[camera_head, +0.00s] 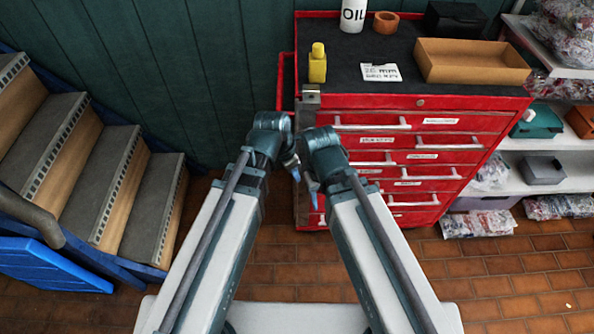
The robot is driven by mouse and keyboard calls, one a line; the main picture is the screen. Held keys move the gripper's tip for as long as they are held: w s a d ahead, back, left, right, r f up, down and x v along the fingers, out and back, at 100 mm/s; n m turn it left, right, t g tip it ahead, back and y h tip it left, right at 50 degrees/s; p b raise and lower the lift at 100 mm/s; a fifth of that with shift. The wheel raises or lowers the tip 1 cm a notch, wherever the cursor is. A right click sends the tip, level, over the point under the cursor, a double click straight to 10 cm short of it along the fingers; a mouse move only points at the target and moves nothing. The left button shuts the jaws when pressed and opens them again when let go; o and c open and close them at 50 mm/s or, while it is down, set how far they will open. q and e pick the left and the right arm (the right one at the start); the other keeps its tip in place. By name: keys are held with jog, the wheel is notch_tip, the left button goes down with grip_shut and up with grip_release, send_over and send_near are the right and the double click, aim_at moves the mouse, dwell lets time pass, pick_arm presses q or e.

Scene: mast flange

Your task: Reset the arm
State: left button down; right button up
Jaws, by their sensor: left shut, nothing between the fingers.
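My two arms reach forward side by side from the bottom of the head view, and their ends come close together in front of the red tool cabinet (469,128). My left gripper (296,174) points down, shut and empty, just left of the cabinet's drawer fronts in the picture. My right gripper (314,198) also points down close beside it; its fingers are small and partly hidden by its wrist, so I cannot tell if they are open. I see nothing hanging from either gripper.
On the cabinet's dark top stand a yellow bottle (317,66), a white oil container (353,16), an orange ring (386,22), a label card (381,72) and an open tan box (471,62). Stairs (75,185) rise at left; shelves (556,142) stand at right. Tiled floor lies between.

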pick_arm(q)
jog(key=shift+r, duration=0.25)
jog(key=shift+a, duration=0.1)
jog(key=s+a+m+y, duration=0.2)
jog(key=a+m, duration=1.3)
jog(key=m, duration=0.9)
jog(key=s+d+r+m+g+y+p, duration=0.1)
jog(key=s+d+r+m+p, duration=0.2)
jog(key=d, duration=0.8)
notch_tip(320, 180, up, 2)
jog(key=s+p, duration=0.2)
jog(key=p, duration=0.1)
jog(key=shift+s+r+m+g+y, duration=0.25)
jog(key=shift+s+m+g+y, duration=0.05)
jog(key=shift+s, duration=0.1)
